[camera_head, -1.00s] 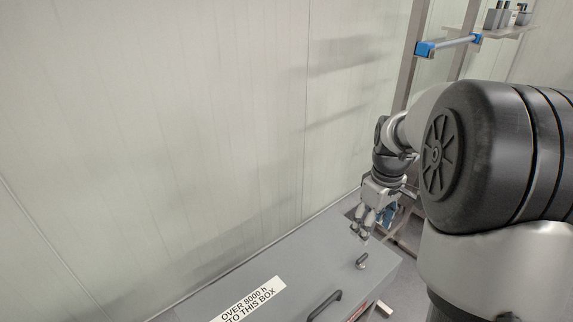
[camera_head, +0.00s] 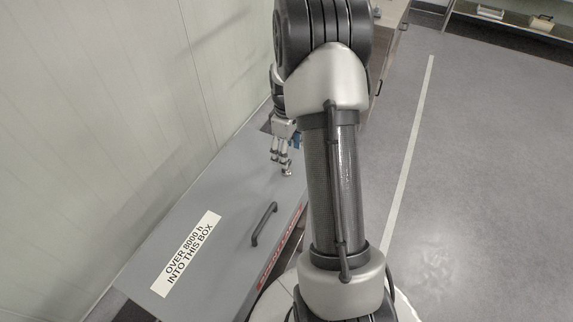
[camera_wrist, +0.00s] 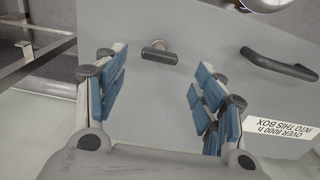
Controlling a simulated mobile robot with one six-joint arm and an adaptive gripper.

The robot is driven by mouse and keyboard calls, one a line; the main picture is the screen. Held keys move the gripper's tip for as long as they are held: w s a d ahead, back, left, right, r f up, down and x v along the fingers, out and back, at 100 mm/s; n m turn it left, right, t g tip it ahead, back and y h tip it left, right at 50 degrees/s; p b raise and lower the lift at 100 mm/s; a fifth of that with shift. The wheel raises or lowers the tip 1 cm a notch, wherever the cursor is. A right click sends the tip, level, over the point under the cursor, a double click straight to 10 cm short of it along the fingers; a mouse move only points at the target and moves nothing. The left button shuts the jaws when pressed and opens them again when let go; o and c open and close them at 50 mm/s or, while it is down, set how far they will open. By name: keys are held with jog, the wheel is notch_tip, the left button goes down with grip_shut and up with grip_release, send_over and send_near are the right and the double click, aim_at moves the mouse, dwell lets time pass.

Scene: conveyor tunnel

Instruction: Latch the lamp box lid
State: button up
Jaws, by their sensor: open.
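The grey lamp box lid (camera_head: 190,215) lies flat and looks closed. It has a white label (camera_head: 187,253) and a dark bar handle (camera_head: 263,223). A small metal turn latch (camera_head: 287,172) sits near the lid's far end; it also shows as a T-shaped knob (camera_wrist: 159,53) in the wrist view. My gripper (camera_head: 282,158) points down just over the latch. In the wrist view my gripper (camera_wrist: 162,64) is open, its blue-padded fingers to either side of the latch with gaps, and holds nothing. Contact with the latch cannot be told in the head view.
A pale wall (camera_head: 110,100) runs close along the box's left side. A red-lettered strip (camera_head: 279,252) marks the box's front side. Open grey floor (camera_head: 470,180) with a white line lies to the right. A metal frame (camera_wrist: 30,45) stands beyond the box.

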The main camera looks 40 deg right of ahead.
notch_tip(320, 180, down, 5)
jog(key=shift+f+b, duration=0.15)
jog(key=shift+b, duration=0.45)
jog(key=shift+c, duration=0.5)
jog(key=c, duration=1)
